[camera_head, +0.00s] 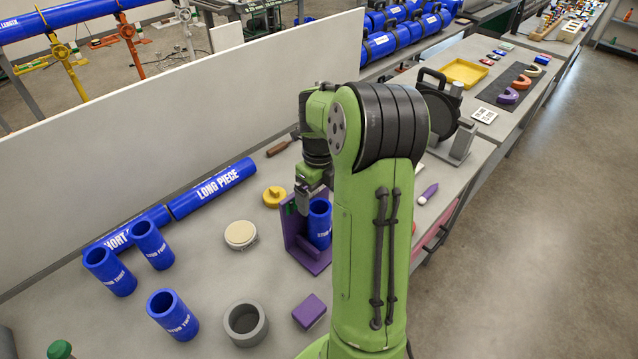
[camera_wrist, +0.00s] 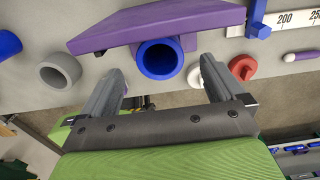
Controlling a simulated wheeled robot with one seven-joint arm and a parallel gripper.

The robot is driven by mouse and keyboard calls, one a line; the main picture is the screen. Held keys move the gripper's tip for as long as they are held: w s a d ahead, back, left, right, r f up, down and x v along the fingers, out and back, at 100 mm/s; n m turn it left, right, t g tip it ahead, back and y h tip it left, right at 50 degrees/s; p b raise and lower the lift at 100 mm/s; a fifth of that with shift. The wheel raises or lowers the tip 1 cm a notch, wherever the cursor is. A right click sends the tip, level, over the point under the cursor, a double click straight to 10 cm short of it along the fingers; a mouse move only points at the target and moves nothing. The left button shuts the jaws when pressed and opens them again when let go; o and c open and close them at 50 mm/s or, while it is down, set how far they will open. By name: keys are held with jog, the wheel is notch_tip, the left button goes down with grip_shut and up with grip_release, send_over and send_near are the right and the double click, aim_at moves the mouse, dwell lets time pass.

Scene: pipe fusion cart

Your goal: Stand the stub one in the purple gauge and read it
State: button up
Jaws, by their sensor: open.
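The purple gauge (camera_head: 291,231) stands on the bench, with an upright plate and a flat base. A blue pipe stub (camera_head: 320,222) stands upright on its base beside the plate; its label cannot be read, and my arm partly hides it. In the wrist view the stub's open end (camera_wrist: 158,58) shows against the purple gauge (camera_wrist: 165,24). My gripper (camera_head: 308,192) is just above and beside the stub. In the wrist view its fingers (camera_wrist: 160,82) are spread apart, one to each side of the stub, with visible gaps.
Several other stubs, such as one in front (camera_head: 173,315), stand at left. A grey ring (camera_head: 246,323), a purple block (camera_head: 310,311), a cream disc (camera_head: 240,235) and a yellow piece (camera_head: 273,196) lie nearby. The long piece (camera_head: 212,188) lies along the white back panel (camera_head: 180,110).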

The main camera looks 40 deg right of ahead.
notch_tip(320, 180, up, 3)
jog(key=shift+r, duration=0.15)
jog(key=shift+a+r, duration=0.1)
jog(key=shift+r, duration=0.25)
jog(key=s+a+r+n+t+h, duration=0.1)
jog(key=s+a+r+n, duration=0.1)
jog(key=a+r+n, duration=0.4)
jog(key=s+a+r+n+t+h, duration=0.1)
jog(key=s+a+r+n, duration=0.15)
jog(key=a+n, duration=0.6)
jog(key=s+a+n+t+y, duration=0.1)
jog(key=s+a+n, duration=0.3)
jog(key=n, duration=0.6)
jog(key=s+a+n+t+y, duration=0.1)
jog(key=s+a+n+t, duration=0.1)
jog(key=s+a+n, duration=0.2)
jog(key=s+n, duration=0.3)
jog(key=n, duration=0.4)
jog(key=shift+a+r+t, duration=0.25)
jog(key=shift+t, duration=0.05)
jog(key=shift+d, duration=0.1)
